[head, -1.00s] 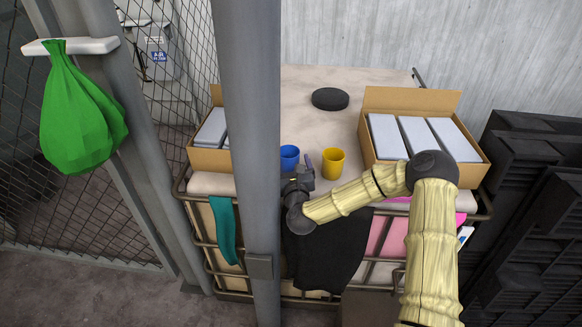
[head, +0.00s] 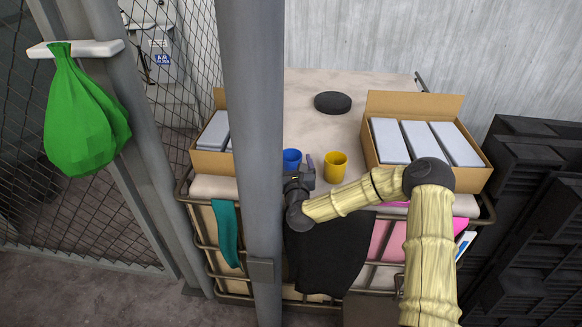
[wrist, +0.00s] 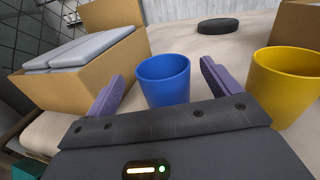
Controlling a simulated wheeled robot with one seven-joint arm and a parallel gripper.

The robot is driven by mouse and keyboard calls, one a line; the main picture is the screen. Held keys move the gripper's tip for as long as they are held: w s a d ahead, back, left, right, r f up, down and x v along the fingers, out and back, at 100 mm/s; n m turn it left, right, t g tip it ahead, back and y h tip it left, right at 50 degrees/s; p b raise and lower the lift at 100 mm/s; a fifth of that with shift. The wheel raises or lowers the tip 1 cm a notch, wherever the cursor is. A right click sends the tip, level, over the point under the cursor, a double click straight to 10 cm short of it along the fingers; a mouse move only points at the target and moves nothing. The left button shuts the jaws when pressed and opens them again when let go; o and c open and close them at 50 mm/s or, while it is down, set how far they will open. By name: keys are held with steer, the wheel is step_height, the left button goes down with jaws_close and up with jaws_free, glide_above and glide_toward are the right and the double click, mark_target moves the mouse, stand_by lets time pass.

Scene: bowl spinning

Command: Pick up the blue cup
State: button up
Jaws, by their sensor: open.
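The blue cup (head: 291,157) stands upright on the table, close to the grey post. In the wrist view the blue cup (wrist: 164,78) is straight ahead, between my gripper's two purple fingers, with its lower part hidden by the gripper body. My gripper (wrist: 158,82) is open and empty, its fingers spread to either side of the cup. In the head view my gripper (head: 306,166) is at the table's front edge, just in front of the cup; one finger shows to the cup's right.
A yellow cup (head: 335,165) stands right of the blue cup, near the right finger. A black round object (head: 332,102) lies farther back. Open cardboard boxes (head: 475,172) stand right and left (head: 205,161). A grey post (head: 254,120) rises just left of the gripper.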

mark_target(290, 151)
steer(key=shift+w+a+p, duration=0.2)
steer(key=shift+w+p, duration=0.05)
steer(key=shift+w, duration=1.1)
steer(key=shift+w+a+p, duration=0.15)
steer(key=shift+w+p, duration=0.1)
steer(key=shift+w, duration=1.05)
steer(key=c, duration=1.1)
steer(key=shift+o, duration=0.2)
steer(key=shift+r, duration=0.1)
steer(key=shift+r, duration=0.25)
step_height(290, 151, up, 11)
steer(key=d+b, duration=0.2)
steer(key=d, duration=1.6)
steer(key=shift+s+r, duration=0.15)
steer(key=shift+s, duration=0.2)
